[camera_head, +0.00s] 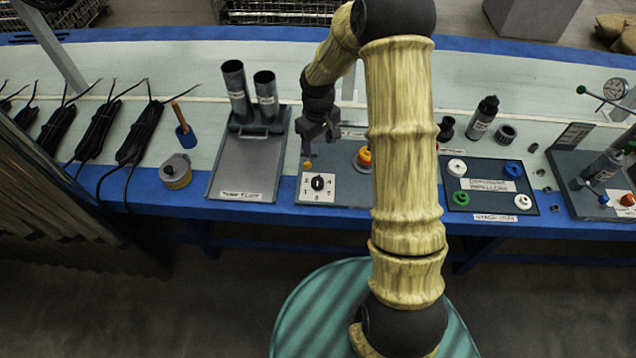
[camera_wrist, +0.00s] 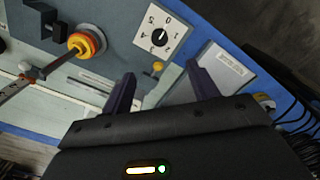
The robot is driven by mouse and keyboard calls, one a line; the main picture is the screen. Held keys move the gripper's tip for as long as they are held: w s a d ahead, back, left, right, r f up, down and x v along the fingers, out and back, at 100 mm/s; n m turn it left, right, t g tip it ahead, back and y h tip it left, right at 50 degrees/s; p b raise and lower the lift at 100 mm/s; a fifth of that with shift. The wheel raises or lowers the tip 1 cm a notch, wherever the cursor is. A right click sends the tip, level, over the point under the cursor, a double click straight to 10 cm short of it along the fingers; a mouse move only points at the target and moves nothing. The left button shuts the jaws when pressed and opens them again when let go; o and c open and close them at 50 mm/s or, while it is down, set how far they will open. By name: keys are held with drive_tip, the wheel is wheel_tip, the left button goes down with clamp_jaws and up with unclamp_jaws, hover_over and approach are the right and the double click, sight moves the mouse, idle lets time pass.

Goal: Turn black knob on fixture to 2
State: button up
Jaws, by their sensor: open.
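The black knob (camera_head: 318,182) sits on a white numbered dial plate on the fixture (camera_head: 345,190), at the middle front of the bench. In the wrist view the knob (camera_wrist: 158,37) is at the top centre, beyond my fingertips. I cannot tell clearly which number it points to. My gripper (camera_head: 308,150) is open, above and behind the dial and apart from the knob. In the wrist view my gripper (camera_wrist: 160,75) has nothing between its two fingers. A small yellow button (camera_wrist: 158,67) shows between the fingertips and the dial.
An orange knob (camera_head: 364,157) stands on the same fixture, right of the dial, partly hidden by my arm. A rack with two dark tubes (camera_head: 252,95) is on the left. A dark tray (camera_head: 475,205) with coloured caps is on the right.

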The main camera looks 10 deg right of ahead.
sight(317, 181)
drive_tip(key=shift+w+f, duration=0.55)
drive_tip(key=shift+f, duration=0.3)
drive_tip(key=shift+f, duration=0.1)
wheel_tip(317, 181, down, 17)
drive_tip(key=shift+f, duration=0.1)
drive_tip(key=shift+c, duration=0.5)
